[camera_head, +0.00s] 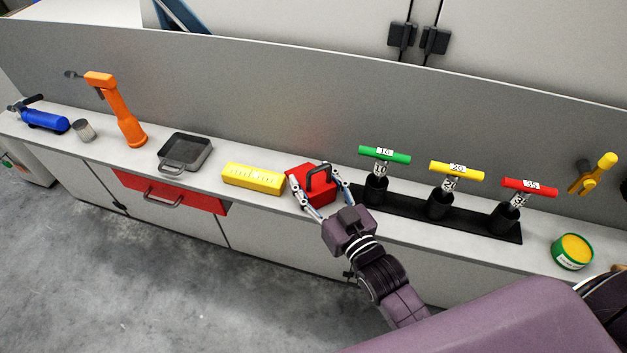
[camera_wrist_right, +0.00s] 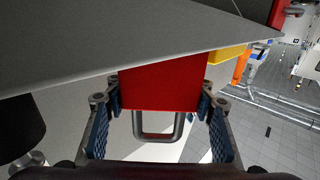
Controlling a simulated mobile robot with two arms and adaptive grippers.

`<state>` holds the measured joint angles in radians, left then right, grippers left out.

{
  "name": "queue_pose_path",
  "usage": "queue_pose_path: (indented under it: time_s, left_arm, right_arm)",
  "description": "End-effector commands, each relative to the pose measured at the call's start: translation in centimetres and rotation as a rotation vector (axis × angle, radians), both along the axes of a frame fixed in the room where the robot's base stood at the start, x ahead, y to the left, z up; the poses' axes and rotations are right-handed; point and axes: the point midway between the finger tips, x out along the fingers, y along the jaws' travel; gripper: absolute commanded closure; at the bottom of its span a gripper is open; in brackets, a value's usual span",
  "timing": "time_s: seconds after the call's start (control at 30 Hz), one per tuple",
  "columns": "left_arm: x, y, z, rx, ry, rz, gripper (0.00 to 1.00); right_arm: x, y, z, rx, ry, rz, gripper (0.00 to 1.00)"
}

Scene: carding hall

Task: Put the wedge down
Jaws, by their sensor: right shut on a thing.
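The wedge (camera_head: 308,192) is a red block with a dark loop handle on it. It is at the middle of the long counter, just right of a yellow block. My right gripper (camera_head: 316,182) has a finger on each side of it and is shut on it. In the right wrist view the red wedge (camera_wrist_right: 159,88) fills the space between the blue-padded fingers, with its grey handle below. Whether its underside touches the counter top cannot be told. My left gripper is not in view.
The yellow block (camera_head: 254,179) is close on the left, then a dark pan (camera_head: 185,152) and an orange tool (camera_head: 122,115). On the right, a black rack (camera_head: 400,207) holds green, yellow and red T-handles. A green-yellow tin (camera_head: 573,251) stands farther right. A grey panel rises behind.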

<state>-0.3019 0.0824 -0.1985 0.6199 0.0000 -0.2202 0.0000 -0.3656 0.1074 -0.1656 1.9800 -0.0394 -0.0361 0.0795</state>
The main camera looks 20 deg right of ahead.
Motion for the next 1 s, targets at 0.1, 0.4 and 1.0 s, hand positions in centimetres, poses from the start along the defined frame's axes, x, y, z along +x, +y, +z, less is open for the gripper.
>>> queue_pose_path:
  time_s: [0.1, 0.4, 1.0]
  left_arm:
    - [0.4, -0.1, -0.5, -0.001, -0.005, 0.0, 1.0]
    - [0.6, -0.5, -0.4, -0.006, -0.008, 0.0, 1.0]
    - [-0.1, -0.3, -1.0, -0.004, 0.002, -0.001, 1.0]
  right_arm:
    - [-0.4, 0.1, -0.1, 0.001, -0.007, 0.0, 0.86]
    - [-0.4, 0.0, -0.3, -0.001, 0.001, 0.0, 0.34]
    - [-3.7, -0.6, -0.4, -0.001, 0.001, 0.001, 0.32]
